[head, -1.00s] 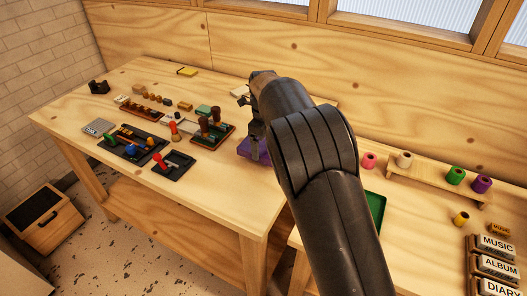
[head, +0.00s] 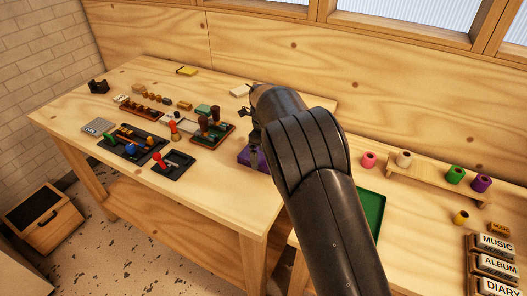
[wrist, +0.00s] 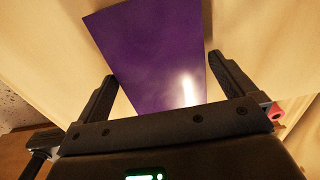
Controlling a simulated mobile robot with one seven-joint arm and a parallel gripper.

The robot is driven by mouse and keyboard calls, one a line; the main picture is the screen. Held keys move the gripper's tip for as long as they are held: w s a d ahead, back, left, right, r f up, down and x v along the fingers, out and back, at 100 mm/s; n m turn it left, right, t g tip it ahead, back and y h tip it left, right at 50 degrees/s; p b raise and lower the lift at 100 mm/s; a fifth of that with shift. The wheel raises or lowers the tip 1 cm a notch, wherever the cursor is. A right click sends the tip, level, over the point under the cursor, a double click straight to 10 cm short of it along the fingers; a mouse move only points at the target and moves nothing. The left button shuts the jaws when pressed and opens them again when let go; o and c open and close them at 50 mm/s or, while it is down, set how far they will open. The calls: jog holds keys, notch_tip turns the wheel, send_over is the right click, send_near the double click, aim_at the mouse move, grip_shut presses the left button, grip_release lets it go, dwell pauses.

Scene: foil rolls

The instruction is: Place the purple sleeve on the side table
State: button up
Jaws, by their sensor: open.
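The purple sleeve (head: 246,155) lies on the left-hand table, near that table's right end. My arm and gripper partly hide it in the head view. In the wrist view the purple sleeve (wrist: 150,50) is a flat, glossy panel reaching between and beyond the two fingers. My gripper (wrist: 165,75) is open, with bare gaps seen beside the sleeve near the fingers. I cannot tell whether either finger touches it. In the head view my gripper (head: 255,150) is over the sleeve and mostly hidden by my arm.
The left table (head: 215,185) also holds dark trays with coloured-handled tools, stamps and small blocks. To the right, a lower surface holds a green tray (head: 371,212), a small wooden shelf (head: 430,180) with coloured rolls, and labelled blocks (head: 497,265). The left table's front strip is clear.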

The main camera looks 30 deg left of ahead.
aim_at(263, 155)
notch_tip(263, 155, up, 12)
jog(key=shift+r, duration=0.15)
dwell(0.3)
jog(key=s+d+r+n+t+y, duration=0.1)
jog(key=s+d+r+n, duration=0.2)
jog(key=d, duration=0.7)
jog(key=d+r+n, duration=0.2)
jog(key=d+r, duration=0.4)
jog(key=d, duration=0.4)
jog(key=s+d+r+n+t+y, duration=0.1)
jog(key=s+d+r+n, duration=0.2)
jog(key=d, duration=0.8)
jog(key=s+d+f+n+t+h, duration=0.1)
jog(key=s+d+f+n, duration=0.1)
jog(key=s+d+n, duration=0.3)
jog(key=s+d+f+n+t+h, duration=0.1)
jog(key=s+d+n, duration=0.4)
jog(key=s+d, duration=0.6)
jog(key=s+f+t, duration=0.1)
jog(key=s, duration=0.3)
jog(key=shift+s+d+f+t, duration=0.15)
jog(key=shift+d+f+t, duration=0.15)
jog(key=shift+f, duration=0.1)
